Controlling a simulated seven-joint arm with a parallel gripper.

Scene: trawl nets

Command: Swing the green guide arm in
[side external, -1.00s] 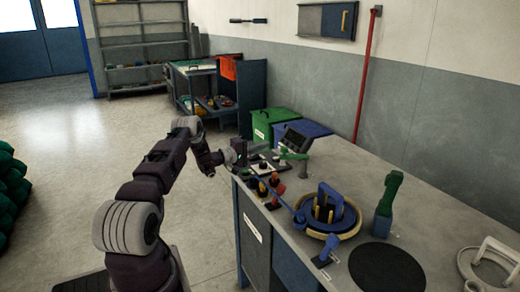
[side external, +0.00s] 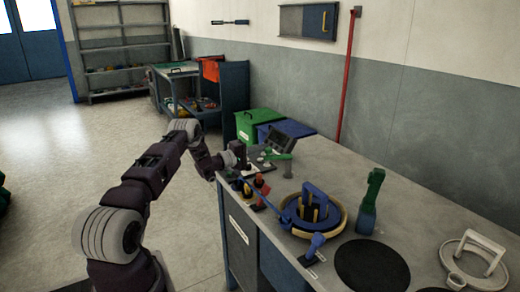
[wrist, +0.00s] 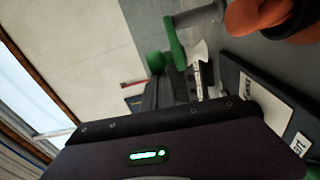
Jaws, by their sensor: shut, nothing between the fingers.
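The green guide arm (side external: 278,157) is a short green bar on top of a grey upright post at the far left end of the bench. In the wrist view, the green guide arm (wrist: 174,43) shows as a bar with a round green knob at one end, close beyond my fingers. My gripper (side external: 246,160) is low over that end of the bench, just left of the guide arm. In the wrist view, my gripper (wrist: 180,82) is shut and empty, its tips near the bar. I cannot tell whether they touch it.
Red and dark knobs (side external: 258,185) stand on the near bench edge. A blue ring fixture (side external: 310,214), a green-and-blue upright handle (side external: 370,202) and a black round mat (side external: 372,267) lie to the right. A dark sloped panel (side external: 279,138) stands behind the guide arm.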

